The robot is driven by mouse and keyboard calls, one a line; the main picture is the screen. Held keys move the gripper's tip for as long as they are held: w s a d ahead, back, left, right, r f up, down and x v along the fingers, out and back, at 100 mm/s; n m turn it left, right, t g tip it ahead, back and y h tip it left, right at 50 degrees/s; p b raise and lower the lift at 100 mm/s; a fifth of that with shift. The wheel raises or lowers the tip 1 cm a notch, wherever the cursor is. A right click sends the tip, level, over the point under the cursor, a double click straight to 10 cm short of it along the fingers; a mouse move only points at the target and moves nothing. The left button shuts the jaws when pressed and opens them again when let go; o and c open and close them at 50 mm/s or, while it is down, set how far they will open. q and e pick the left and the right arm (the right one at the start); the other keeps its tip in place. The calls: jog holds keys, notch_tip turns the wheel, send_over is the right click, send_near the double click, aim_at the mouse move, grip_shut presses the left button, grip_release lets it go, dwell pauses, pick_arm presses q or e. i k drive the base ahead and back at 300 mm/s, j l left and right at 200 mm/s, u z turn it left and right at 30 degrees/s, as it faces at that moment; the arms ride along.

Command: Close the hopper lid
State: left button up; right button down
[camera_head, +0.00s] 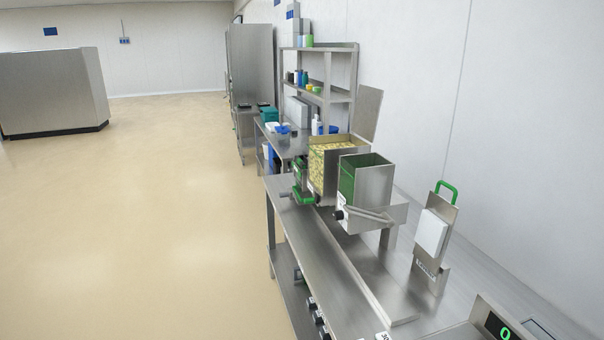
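A steel hopper (318,180) stands on the steel bench, open at the top and filled with yellowish pieces. A flat steel panel that looks like its lid (369,112) stands raised at the hopper's back right side. In front of it is a second open steel box (375,188) with a green inside wall; its bottom is hidden. I see no separate lid on this box. Neither of my grippers is in view.
The steel bench (312,235) runs along the right wall, with several dark knobs on its front edge. A green-handled upright plate (447,192) with a white block and a green-digit display (503,327) are at right. Shelves (325,92) stand behind. The floor (150,220) at left is clear.

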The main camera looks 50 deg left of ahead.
aim_at(367, 111)
jog(key=u, duration=1.45)
jog(key=i+j, duration=0.2)
jog(key=j, duration=0.15)
jog(key=i+j+z, duration=0.1)
jog(key=j, duration=0.3)
jog(key=i+j, duration=0.4)
jog(key=j, duration=0.35)
jog(key=i+j+z, duration=0.1)
jog(key=j, duration=0.3)
jog(key=i+j, duration=0.25)
jog(key=j, duration=0.15)
